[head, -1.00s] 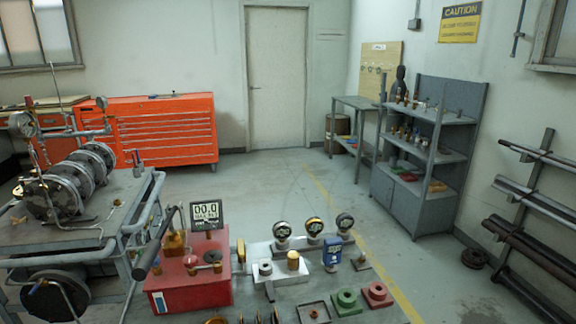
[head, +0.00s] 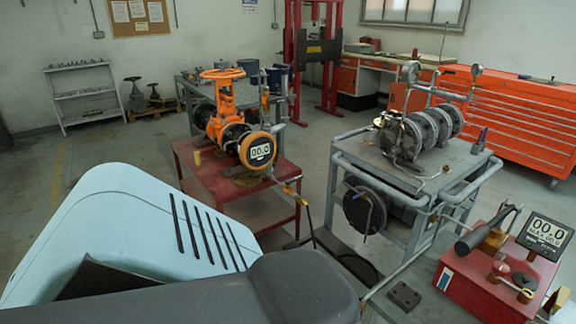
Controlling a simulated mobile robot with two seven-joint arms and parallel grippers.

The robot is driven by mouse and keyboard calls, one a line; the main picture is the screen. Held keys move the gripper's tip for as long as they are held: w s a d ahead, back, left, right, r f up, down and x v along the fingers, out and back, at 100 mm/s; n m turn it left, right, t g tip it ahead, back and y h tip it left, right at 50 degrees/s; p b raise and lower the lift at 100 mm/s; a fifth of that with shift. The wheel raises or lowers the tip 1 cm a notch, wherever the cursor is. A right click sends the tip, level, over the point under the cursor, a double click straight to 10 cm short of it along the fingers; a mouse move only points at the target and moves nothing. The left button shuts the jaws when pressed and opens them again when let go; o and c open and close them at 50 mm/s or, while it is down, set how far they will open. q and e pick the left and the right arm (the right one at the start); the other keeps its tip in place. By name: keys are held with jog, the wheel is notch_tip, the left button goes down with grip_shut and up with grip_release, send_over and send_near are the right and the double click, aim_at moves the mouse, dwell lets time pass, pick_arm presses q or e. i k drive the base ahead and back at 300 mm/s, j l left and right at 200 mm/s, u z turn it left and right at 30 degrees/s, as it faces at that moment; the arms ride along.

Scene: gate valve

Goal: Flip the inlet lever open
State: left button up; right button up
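An orange gate valve (head: 226,122) with an orange handwheel (head: 222,74) stands upright on a red table (head: 208,180), left of centre in the head view. Neither of my grippers is in view.
A grey cart (head: 455,168) with a flanged pipe assembly (head: 418,132) stands right of the red table. A red pump box (head: 480,280) with a 00.0 display (head: 545,234) is at the lower right. My own body covers the lower left. Open floor lies left of the red table.

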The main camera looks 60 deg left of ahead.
aim_at(289, 182)
jog(key=u, duration=1.4)
jog(key=i+j+u, duration=0.1)
jog(key=u, duration=0.35)
jog(key=i+j, duration=0.8)
jog(key=i, duration=0.15)
jog(key=i+j+u, duration=0.1)
jog(key=i+j, duration=0.2)
jog(key=i, duration=0.15)
jog(key=i+j, duration=0.2)
jog(key=i, duration=0.25)
jog(key=i+j, duration=0.25)
jog(key=i, duration=0.15)
jog(key=i+j+u, duration=0.1)
jog(key=i+j, duration=0.15)
jog(key=i, duration=0.2)
